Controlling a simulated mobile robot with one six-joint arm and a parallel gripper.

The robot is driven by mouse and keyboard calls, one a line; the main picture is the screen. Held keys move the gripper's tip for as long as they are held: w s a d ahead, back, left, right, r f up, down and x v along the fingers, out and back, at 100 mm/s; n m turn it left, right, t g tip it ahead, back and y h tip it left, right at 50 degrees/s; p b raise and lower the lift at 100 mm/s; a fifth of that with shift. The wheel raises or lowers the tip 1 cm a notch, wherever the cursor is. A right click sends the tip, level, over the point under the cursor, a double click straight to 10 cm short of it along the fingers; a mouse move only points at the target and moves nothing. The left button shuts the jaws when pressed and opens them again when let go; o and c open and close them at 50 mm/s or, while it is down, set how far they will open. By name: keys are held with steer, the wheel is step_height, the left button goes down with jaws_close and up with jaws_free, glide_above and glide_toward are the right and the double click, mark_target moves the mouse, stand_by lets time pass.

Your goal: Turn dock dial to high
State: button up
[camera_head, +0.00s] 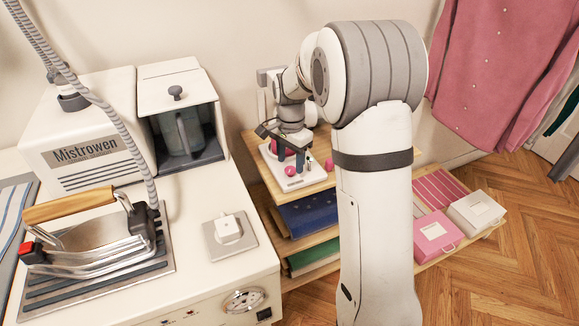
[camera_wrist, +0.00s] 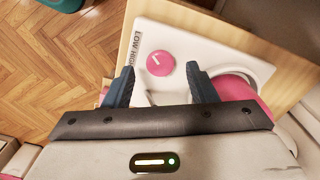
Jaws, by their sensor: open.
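The dock (camera_head: 311,178) is a white block on a wooden shelf. Its round pink dial (camera_wrist: 160,63) carries a short white mark on its left half. The words LOW and HIGH are printed on the dock (camera_wrist: 182,38) left of the dial, LOW above HIGH in the wrist view. The dial also shows in the head view (camera_head: 290,171). My gripper (camera_wrist: 161,70) is open above the dock, with one dark finger on each side of the dial. Clear gaps show between dial and fingers in the wrist view. I cannot tell the fingertips' exact height.
Another pink round part (camera_head: 329,164) lies right of the dial. A white counter (camera_head: 200,285) with a steam iron (camera_head: 95,240) and a Mistrowen machine (camera_head: 85,150) stands left. Pink and white boxes (camera_head: 433,235) sit on the lower shelf at right. Wood floor lies beyond.

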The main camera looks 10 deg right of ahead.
steer(key=shift+f, duration=1)
steer(key=shift+c, duration=0.3)
steer(key=c, duration=0.9)
steer(key=shift+a, duration=0.1)
